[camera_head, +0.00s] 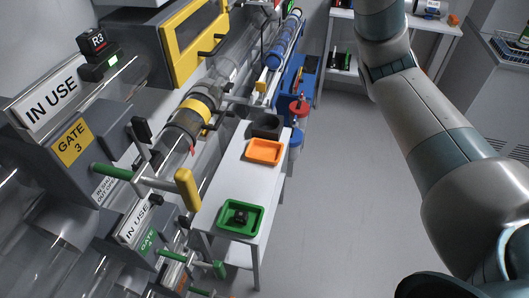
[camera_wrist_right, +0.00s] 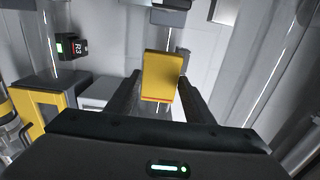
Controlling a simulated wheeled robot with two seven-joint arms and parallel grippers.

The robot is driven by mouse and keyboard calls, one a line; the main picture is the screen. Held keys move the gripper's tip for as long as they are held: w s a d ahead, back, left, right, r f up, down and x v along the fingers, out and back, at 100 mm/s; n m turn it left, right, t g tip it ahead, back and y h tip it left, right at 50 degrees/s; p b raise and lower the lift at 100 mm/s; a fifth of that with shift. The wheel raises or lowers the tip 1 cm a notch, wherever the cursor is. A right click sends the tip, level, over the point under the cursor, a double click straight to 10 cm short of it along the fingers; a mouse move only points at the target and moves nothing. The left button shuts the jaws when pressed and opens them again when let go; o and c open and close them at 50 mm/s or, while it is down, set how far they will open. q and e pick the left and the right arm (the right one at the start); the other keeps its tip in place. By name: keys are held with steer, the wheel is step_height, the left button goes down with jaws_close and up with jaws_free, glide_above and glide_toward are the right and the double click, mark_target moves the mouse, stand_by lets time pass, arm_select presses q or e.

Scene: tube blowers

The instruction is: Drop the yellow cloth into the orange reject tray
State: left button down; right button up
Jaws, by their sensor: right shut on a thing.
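My right gripper (camera_wrist_right: 160,98) shows in the right wrist view, its two dark fingers on either side of a flat yellow piece, which I take as the yellow cloth (camera_wrist_right: 162,72). The gripper is shut on it, and the piece stands out beyond the fingertips. The orange reject tray (camera_head: 264,152) sits on a narrow white bench in the head view and looks empty. My right arm crosses the right side of the head view, but its gripper is out of that picture. My left gripper is in neither view.
On the white bench (camera_head: 226,182), a green tray (camera_head: 257,218) holds a dark object, and a dark grey container (camera_head: 267,124) stands behind the orange tray. Tube machinery with a yellow handle (camera_head: 188,189) and a green-tipped lever (camera_head: 110,171) lines the left. The floor (camera_head: 330,210) is clear.

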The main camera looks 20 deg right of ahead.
stand_by(0.4)
steer(key=w+d+f+n+g+y, duration=0.1)
steer(key=w+d+f, duration=0.15)
steer(key=f, duration=1.15)
steer(key=w+d+f+g, duration=0.1)
steer(key=d+f, duration=0.3)
steer(key=f, duration=0.9)
steer(key=s+d+f, duration=0.2)
steer(key=s+f, duration=0.1)
steer(key=f, duration=0.4)
steer(key=s+d+f+t, duration=0.1)
steer(key=s+d+f, duration=0.1)
steer(key=f, duration=0.5)
steer(key=s+d+f+m+t+h, duration=0.1)
steer(key=s+d+f, duration=0.2)
steer(key=f, duration=0.5)
steer(key=shift+v, duration=0.75)
steer(key=shift+w+d, duration=0.1)
steer(key=shift+w, duration=0.15)
